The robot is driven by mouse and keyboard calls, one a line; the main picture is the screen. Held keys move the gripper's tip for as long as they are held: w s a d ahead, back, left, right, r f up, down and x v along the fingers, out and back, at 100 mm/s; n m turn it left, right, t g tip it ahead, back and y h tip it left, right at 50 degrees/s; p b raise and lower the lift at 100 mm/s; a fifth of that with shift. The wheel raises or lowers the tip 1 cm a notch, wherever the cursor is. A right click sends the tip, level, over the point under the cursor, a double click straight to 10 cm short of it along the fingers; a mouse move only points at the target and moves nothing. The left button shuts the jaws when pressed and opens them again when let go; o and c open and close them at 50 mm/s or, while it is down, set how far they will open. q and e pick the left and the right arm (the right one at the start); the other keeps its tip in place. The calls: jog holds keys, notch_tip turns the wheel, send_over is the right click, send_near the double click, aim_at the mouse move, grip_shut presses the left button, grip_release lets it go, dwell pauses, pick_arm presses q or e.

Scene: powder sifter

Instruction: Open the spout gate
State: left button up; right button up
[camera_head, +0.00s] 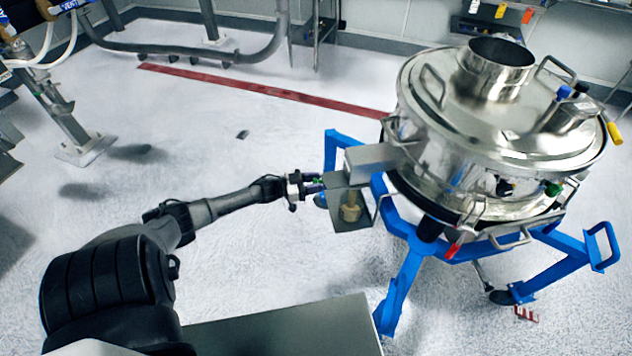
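The steel powder sifter (500,110) stands at the right on a blue frame. Its rectangular spout (372,158) juts out to the left. A grey plate, seemingly the spout gate (340,182), is at the spout's outer end. A beige piece (350,208) shows just below it. My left gripper (314,187) reaches in from the left, its tips at the plate's left edge beside a small blue part (320,200). The gripper is too small to tell whether it is open or shut, or touching. My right gripper is not in view.
The sifter's blue frame legs (402,285) stand below and left of the drum. A grey flat surface (285,330) lies at the bottom centre. Pipes (190,48) run along the back left.

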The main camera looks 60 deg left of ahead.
pick_arm(q)
jog(key=shift+o, duration=1.4)
jog(key=p+v, duration=0.2)
jog(key=v, duration=1.1)
jog(key=shift+s, duration=0.35)
jog(key=shift+a, duration=0.1)
